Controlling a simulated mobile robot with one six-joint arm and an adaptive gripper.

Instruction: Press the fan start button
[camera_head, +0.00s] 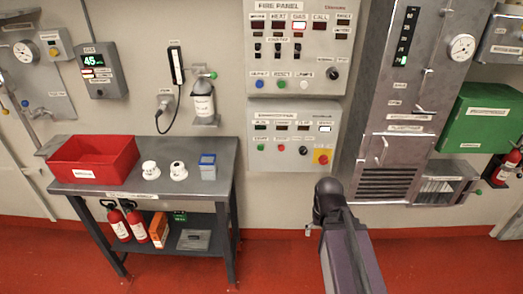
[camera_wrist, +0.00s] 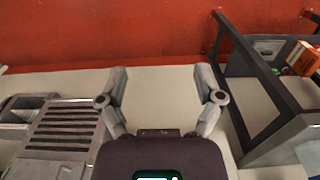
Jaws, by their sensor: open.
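No label that I can read for sure marks the fan start button. In the head view, the lower wall panel (camera_head: 318,165) has a green button (camera_head: 261,147), a red button (camera_head: 281,147), a black knob (camera_head: 303,150) and a red stop button on a yellow plate (camera_head: 322,157). The fire panel (camera_head: 270,65) above it has small blue, green and white buttons in its bottom row. In the wrist view my gripper (camera_wrist: 161,82) is open and empty, its fingers wide apart before a pale wall. No button shows in the wrist view.
A tall grey cabinet (camera_head: 392,130) and a green box (camera_head: 480,115) are right. My arm rises below the lower panel.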

